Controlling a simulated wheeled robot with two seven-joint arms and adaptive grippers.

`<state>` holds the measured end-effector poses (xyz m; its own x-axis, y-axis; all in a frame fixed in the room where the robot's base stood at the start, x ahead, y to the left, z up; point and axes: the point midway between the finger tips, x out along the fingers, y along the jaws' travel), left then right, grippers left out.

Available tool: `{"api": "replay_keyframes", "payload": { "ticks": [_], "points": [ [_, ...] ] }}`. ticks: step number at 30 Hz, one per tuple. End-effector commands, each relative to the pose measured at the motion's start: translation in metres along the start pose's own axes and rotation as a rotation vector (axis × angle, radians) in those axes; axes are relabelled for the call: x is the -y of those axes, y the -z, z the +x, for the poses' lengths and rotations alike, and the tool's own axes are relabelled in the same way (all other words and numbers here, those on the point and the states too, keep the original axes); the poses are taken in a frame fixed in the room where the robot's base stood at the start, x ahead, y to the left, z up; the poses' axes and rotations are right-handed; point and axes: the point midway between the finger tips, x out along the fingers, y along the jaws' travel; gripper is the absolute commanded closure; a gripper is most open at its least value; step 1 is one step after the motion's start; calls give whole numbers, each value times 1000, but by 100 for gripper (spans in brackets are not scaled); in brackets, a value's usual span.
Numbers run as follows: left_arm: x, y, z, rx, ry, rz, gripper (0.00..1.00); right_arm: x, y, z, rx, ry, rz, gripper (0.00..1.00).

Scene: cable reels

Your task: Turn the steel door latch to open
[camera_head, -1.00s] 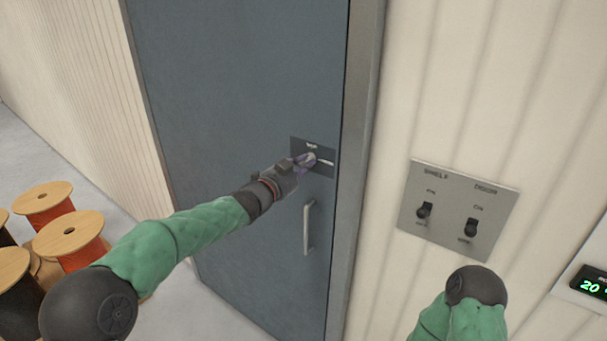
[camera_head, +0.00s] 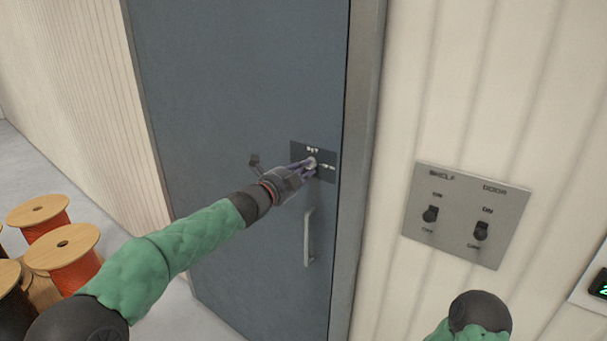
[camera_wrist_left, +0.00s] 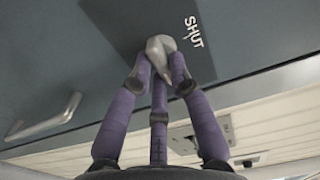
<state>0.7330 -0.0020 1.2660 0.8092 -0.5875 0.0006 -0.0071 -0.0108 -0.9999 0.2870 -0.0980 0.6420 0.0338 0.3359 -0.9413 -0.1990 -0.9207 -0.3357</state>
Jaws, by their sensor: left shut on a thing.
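The blue-grey door (camera_head: 235,90) fills the middle of the head view and is closed in its frame. A dark plate (camera_head: 327,174) near its right edge bears the steel latch (camera_head: 312,162). In the left wrist view the latch (camera_wrist_left: 161,47) is a rounded silver piece, next to the word SHUT on the plate (camera_wrist_left: 125,30). My left gripper (camera_head: 306,168) is at the plate. Its purple fingers (camera_wrist_left: 160,75) are shut on the latch from both sides and partly hide it. My right gripper is out of view.
A vertical handle (camera_head: 309,238) is below the latch. A switch panel (camera_head: 467,213) marked SHELF and DOOR is on the pale wall at right, with my right arm (camera_head: 478,312) below it. Cable reels (camera_head: 62,258) stand at lower left.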

Motion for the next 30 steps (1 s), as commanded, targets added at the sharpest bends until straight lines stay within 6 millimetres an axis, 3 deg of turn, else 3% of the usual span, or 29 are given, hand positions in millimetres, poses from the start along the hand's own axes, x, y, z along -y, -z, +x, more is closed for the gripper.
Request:
{"api": "replay_keyframes", "payload": {
  "ticks": [17, 18, 20, 30],
  "points": [
    [-2, 0, 0, -1, -3, 30, 100, -1, 0, 2, 0, 0, 0, 50],
    [-2, 0, 0, -1, -3, 30, 69, -1, 0, 2, 0, 0, 0, 50],
    [-2, 0, 0, -1, -3, 29, 56, -1, 0, 2, 0, 0, 0, 50],
    [-1, 0, -1, 0, -1, 28, 56, -1, 0, 2, 0, 0, 0, 50]
  ]
}}
